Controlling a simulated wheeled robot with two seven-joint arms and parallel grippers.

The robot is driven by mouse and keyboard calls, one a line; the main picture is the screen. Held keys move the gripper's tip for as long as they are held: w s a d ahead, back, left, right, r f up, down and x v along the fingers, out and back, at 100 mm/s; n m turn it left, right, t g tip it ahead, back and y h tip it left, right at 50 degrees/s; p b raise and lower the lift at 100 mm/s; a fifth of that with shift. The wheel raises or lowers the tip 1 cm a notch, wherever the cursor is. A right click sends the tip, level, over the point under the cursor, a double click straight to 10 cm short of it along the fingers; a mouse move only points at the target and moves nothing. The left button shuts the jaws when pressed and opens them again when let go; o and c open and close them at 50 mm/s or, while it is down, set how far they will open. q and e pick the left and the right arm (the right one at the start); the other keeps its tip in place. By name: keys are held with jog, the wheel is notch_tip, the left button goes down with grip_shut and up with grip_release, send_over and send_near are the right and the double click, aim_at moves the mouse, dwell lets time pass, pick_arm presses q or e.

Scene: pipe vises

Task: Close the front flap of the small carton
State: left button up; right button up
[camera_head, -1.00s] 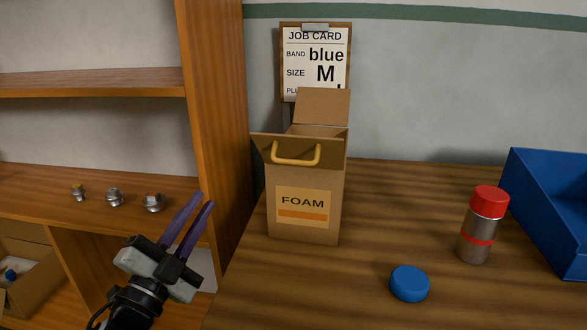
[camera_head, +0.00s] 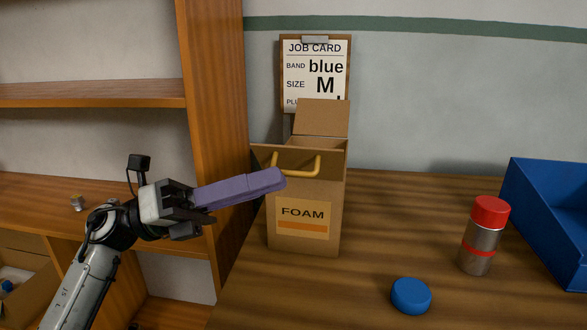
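The small carton (camera_head: 325,222), labelled FOAM, stands upright on the wooden table. Its back flap (camera_head: 322,117) stands up, and the box top is open. The front flap (camera_head: 335,162) is raised at the near side and carries a yellow handle (camera_head: 317,167). My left gripper (camera_head: 280,179) reaches in from the left, its purple fingertips in front of the handle's left end, hiding part of it. The fingers overlap from this side, so I cannot tell the gap between them or whether they touch the handle. My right gripper is not in view.
A blue cap (camera_head: 411,295) and a red-topped bottle (camera_head: 484,238) stand right of the carton, near a blue bin (camera_head: 545,225). A job card (camera_head: 314,72) is behind the carton. A shelf upright (camera_head: 215,110) is at left.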

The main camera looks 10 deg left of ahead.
aim_at(294, 173)
pick_arm(q)
jog(key=shift+x, duration=2.4)
jog(key=shift+c, duration=0.3)
grip_shut()
